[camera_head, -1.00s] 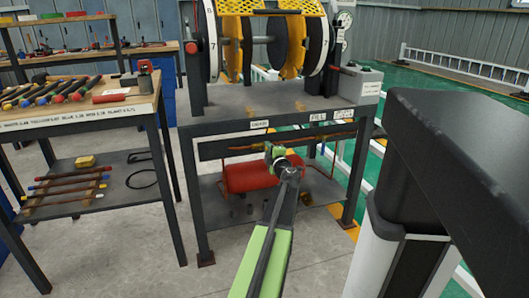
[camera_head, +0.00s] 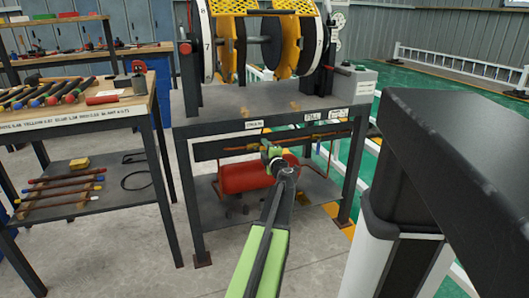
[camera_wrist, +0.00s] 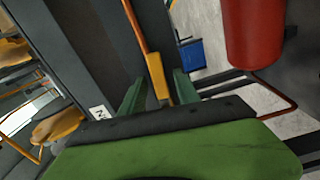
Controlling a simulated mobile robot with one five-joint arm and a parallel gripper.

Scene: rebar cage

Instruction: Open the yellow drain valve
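A yellow lever (camera_wrist: 157,76), which looks like the drain valve's handle, stands in line with a thin copper pipe in the wrist view. My gripper (camera_wrist: 160,86) is open, with one green finger on each side of the lever and visible gaps beside it. The lever's lower end is hidden behind the gripper body. In the head view my gripper (camera_head: 270,152) reaches under the bench top, in front of the red tank (camera_head: 236,178). The lever is not clearly visible there. The tank also shows at the upper right of the wrist view (camera_wrist: 253,30).
The dark bench (camera_head: 265,106) carries a yellow-and-black reel above my gripper; its legs and lower shelf surround the tank. Copper pipe (camera_head: 320,138) runs under the bench top. A tool table (camera_head: 80,117) stands left. Bare floor lies between them.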

